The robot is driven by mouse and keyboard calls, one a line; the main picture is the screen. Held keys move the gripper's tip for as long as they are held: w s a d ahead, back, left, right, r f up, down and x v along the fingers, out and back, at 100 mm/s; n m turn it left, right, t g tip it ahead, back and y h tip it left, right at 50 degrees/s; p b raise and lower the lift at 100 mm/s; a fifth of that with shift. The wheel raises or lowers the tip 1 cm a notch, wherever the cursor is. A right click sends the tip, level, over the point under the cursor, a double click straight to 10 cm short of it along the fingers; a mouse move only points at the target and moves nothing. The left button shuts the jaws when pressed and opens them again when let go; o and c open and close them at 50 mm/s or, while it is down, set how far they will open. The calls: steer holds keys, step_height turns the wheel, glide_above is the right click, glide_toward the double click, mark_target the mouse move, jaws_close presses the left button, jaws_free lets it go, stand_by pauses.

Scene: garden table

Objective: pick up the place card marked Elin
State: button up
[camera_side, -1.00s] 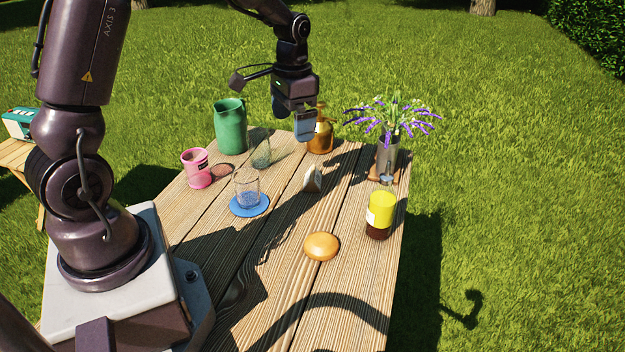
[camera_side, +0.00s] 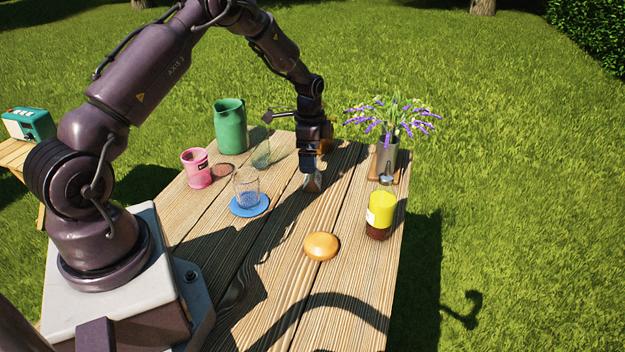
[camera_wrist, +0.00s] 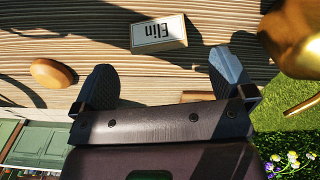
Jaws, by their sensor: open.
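The place card (camera_wrist: 158,33) lies in the wrist view as a small pale block with a white face reading "Elin", upside down in the picture. In the side view the card (camera_side: 312,184) stands on the table just below my gripper (camera_side: 310,167), its lettering too small to read. In the wrist view my gripper (camera_wrist: 164,78) is open and empty, its two blue-grey fingers apart. The card shows ahead of the gap between them.
A glass on a blue coaster (camera_side: 250,207), a pink cup (camera_side: 196,168), a green jug (camera_side: 230,126), a bun (camera_side: 321,246), a yellow-topped bottle (camera_side: 380,210) and a flower vase (camera_side: 387,157) stand around.

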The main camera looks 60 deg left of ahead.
mark_target(313, 178)
steer(key=shift+d+f, duration=0.2)
steer(key=shift+f, duration=2.9)
steer(key=shift+c, duration=0.5)
steer(key=c, duration=0.8)
